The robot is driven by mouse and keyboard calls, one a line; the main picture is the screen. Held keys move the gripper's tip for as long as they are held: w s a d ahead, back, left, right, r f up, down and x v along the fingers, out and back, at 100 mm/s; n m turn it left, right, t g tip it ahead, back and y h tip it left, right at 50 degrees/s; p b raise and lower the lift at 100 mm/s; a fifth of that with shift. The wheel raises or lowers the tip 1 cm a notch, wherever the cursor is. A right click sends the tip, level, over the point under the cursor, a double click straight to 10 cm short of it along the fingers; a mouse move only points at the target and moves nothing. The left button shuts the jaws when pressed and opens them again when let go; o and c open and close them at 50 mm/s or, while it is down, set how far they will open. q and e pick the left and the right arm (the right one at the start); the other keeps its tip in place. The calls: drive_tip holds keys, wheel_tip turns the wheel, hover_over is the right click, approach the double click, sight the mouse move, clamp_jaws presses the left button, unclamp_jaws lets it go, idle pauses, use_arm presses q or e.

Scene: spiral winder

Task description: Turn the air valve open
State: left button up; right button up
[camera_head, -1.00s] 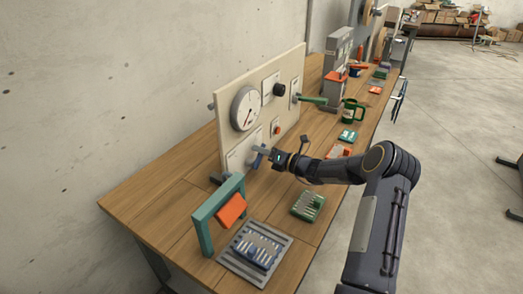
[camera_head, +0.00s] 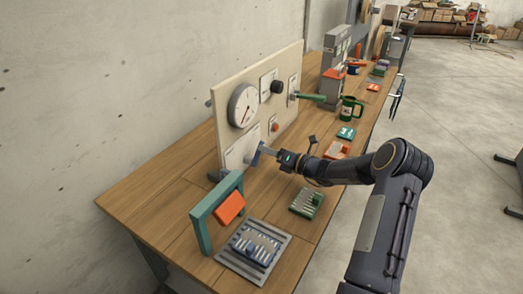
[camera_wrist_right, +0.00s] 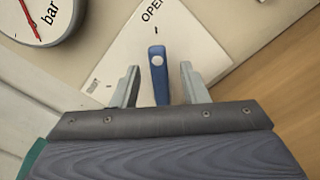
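The air valve is a blue lever (camera_wrist_right: 158,85) on a white plate (camera_wrist_right: 118,62) marked "OPEN"; its tip points up towards that word in the right wrist view. In the head view the lever (camera_head: 256,155) shows small at the panel's lower part, partly hidden by my right gripper (camera_head: 265,149). In the right wrist view my right gripper (camera_wrist_right: 160,73) is open, one finger on each side of the lever, with a gap on both sides. My left gripper is not in view.
The upright panel (camera_head: 290,60) also carries a pressure gauge (camera_head: 243,105), a black knob (camera_head: 278,87), a red button (camera_head: 274,127) and a green lever (camera_head: 313,98). A teal frame (camera_head: 203,232) stands close in front. A green mug (camera_head: 348,108) stands farther along the bench.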

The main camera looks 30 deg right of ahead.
drive_tip(key=v, duration=0.4)
drive_tip(key=shift+s, duration=0.15)
drive_tip(key=shift+d, duration=0.1)
idle(0.3)
